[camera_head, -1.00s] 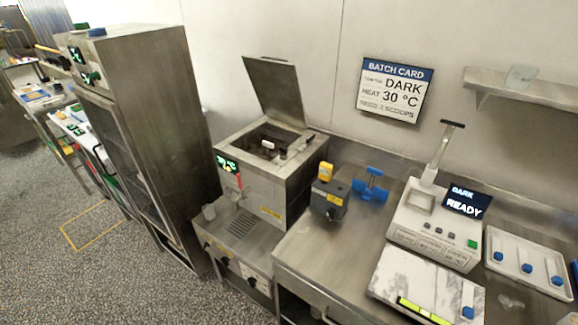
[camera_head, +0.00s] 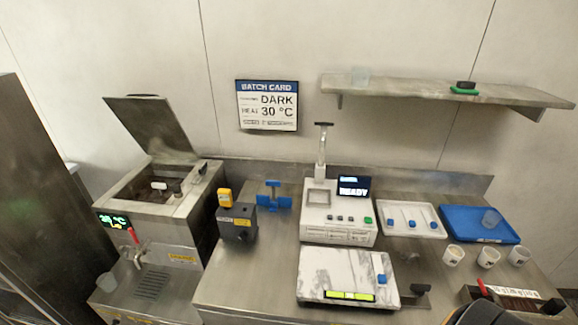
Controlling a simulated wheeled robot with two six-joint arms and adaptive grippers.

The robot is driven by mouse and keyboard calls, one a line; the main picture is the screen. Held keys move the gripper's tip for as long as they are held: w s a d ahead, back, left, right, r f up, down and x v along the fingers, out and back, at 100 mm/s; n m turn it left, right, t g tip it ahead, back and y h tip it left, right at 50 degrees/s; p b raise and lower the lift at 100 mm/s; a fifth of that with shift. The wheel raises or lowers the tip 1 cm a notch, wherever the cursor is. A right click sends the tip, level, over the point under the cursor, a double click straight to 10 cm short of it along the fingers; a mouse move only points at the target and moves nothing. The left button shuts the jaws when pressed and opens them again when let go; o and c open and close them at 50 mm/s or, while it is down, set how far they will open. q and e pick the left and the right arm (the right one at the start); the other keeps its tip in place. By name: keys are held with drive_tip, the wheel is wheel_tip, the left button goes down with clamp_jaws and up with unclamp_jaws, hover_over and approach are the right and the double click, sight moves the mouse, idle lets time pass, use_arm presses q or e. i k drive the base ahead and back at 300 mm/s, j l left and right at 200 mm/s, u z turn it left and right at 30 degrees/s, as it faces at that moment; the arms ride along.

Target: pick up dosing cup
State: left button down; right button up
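I cannot tell for certain which vessel is the dosing cup. Several small white cups (camera_head: 453,254) with printed fronts stand in a row before the blue tray. A dark rounded shape cuts into the bottom edge at the right; I cannot tell what it is. No gripper fingers show.
The melter (camera_head: 165,215) has its lid raised at the left. A dark box (camera_head: 237,224), a blue stand (camera_head: 273,197), a machine reading READY (camera_head: 338,220), a marble slab (camera_head: 347,270) and a white tray (camera_head: 411,228) crowd the bench (camera_head: 263,268).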

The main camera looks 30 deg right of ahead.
sight(519, 255)
drive_tip(key=k+l+z, duration=0.1)
drive_tip(key=z, duration=0.55)
drive_tip(key=k+l+z, duration=0.15)
drive_tip(key=l, duration=0.3)
drive_tip(key=k+l+z, duration=0.1)
drive_tip(key=l, duration=0.4)
drive_tip(key=k+l+z, duration=0.15)
drive_tip(key=l, duration=0.35)
drive_tip(key=k+l+z, duration=0.15)
drive_tip(key=l, duration=0.35)
drive_tip(key=k+l+z, duration=0.1)
drive_tip(key=l, duration=0.45)
